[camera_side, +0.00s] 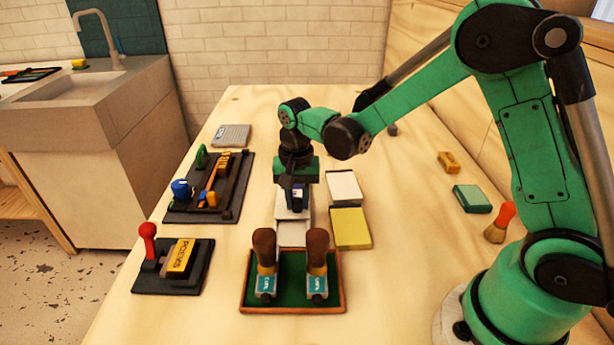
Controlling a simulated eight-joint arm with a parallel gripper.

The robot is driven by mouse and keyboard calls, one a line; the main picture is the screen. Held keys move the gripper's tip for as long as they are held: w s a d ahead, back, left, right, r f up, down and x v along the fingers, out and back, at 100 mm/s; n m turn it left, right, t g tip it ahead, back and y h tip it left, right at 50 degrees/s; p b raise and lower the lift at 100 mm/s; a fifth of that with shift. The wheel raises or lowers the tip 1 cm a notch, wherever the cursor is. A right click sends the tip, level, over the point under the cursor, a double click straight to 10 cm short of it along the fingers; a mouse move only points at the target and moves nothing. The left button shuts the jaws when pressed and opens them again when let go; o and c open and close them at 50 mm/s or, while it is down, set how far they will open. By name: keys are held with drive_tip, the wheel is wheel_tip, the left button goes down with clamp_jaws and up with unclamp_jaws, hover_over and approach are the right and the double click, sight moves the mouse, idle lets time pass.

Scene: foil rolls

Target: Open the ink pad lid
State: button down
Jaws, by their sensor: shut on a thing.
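My gripper (297,203) points down over the middle of the table, just behind the green tray. Its fingers are shut at a pale flat piece (284,214), which looks like the ink pad lid. A second pale flat part (293,238) shows just in front of it, likely the rest of the ink pad. The fingers and wrist hide much of the pad, so the hinge and how far the lid is raised cannot be told.
A wooden tray with green lining (290,303) holds two brown-handled stamps (264,250) close in front. White (343,187) and yellow (350,228) pads lie right. Black boards with tools (228,190) and a red-knobbed lever (148,240) stand left.

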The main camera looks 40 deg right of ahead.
sight(297, 235)
drive_tip(key=s+a, duration=0.3)
drive_tip(key=shift+s+a, duration=0.25)
drive_tip(key=c, duration=0.7)
unclamp_jaws()
drive_tip(key=shift+r, duration=2.8)
drive_tip(key=shift+r, duration=0.1)
